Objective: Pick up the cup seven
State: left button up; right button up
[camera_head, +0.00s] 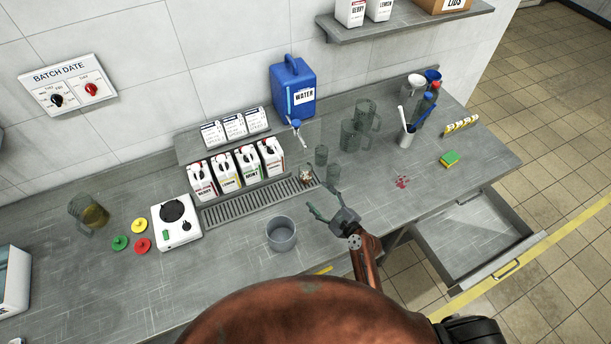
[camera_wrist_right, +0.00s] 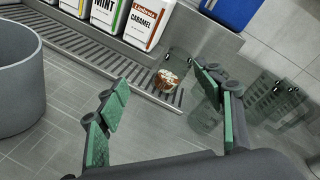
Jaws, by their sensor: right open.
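No cup shows a readable seven, so I cannot tell which one is cup seven. A clear grey cup (camera_head: 333,174) stands on the counter just beyond my right gripper (camera_head: 322,199); another clear cup (camera_head: 321,155) stands behind it. My right gripper is open and empty, low over the counter. In the wrist view its green-padded fingers (camera_wrist_right: 163,88) are spread wide, and a see-through cup (camera_wrist_right: 203,116) shows partly behind the right-hand finger. A small brown-and-white object (camera_head: 306,176) sits at the drip grate's right end; it also shows between the fingers (camera_wrist_right: 166,81). My left gripper is out of view.
A grey pot (camera_head: 281,233) stands left of the gripper. Syrup cartons (camera_head: 235,169) line the drip grate (camera_head: 255,199). Clear jugs (camera_head: 350,137) and a blue water can (camera_head: 293,87) stand behind. An open drawer (camera_head: 475,240) juts out at right. Red spots (camera_head: 402,182) mark the counter.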

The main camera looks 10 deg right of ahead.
jog(key=w+r+m+t+h, duration=0.25)
jog(key=w+m, duration=0.35)
jog(key=m, duration=0.4)
jog(key=b, duration=0.8)
send_near(308, 179)
jog(key=w, duration=0.2)
jog(key=w+f, duration=0.1)
jog(key=shift+w+a+f, duration=0.1)
jog(key=shift+w+a, duration=0.2)
jog(key=shift+w, duration=0.1)
jog(key=shift+w+a+b, duration=0.1)
jog(key=shift+w+b, duration=0.15)
jog(key=shift+b, duration=0.05)
jog(key=shift+w+a, duration=0.15)
jog(key=shift+w, duration=0.25)
jog(key=b+x, duration=0.1)
jog(key=x, duration=0.5)
jog(key=shift+w, duration=0.1)
jog(key=shift+r, duration=0.25)
jog(key=c, duration=1.3)
jog(key=shift+r, duration=0.15)
jog(key=shift+c, duration=0.2)
